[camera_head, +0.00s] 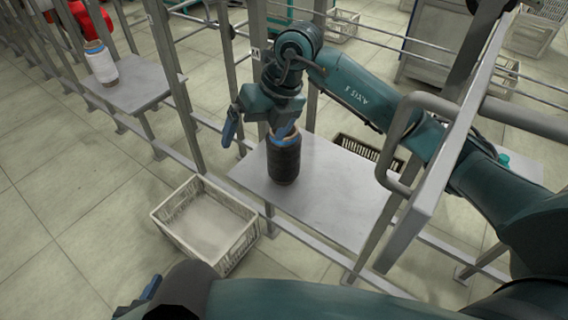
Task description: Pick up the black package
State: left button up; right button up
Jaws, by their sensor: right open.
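The black package (284,160), a dark upright cylinder with a lighter base rim, stands on a grey metal table (325,190) near its left side. My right gripper (258,131) is open above the package's upper left. One blue-tipped finger overlaps the package's top, and the other hangs out to the left, clear of it. I cannot tell whether the near finger touches the package. My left gripper (150,288) shows only as a blue tip at the bottom edge; the rest is hidden or out of frame.
An empty white crate (250,240) sits on the floor left of the table. A white bobbin (100,62) stands on another grey table (135,90) at the upper left. Metal posts (172,75) and a railing surround the table. A dark crate (352,146) lies behind it.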

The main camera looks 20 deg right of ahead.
aim_at(284, 154)
jog(key=w+d+r+m+t+h, duration=0.1)
jog(key=w+d+r+m+h, duration=0.2)
jog(key=d, duration=0.4)
jog(key=w+f+n+h+b, duration=0.1)
jog(key=w+f, duration=0.2)
jog(key=f, duration=1)
jog(key=shift+w+t, duration=0.25)
jog(key=shift+t, duration=0.05)
jog(key=shift+c, duration=0.2)
jog(key=c, duration=1.1)
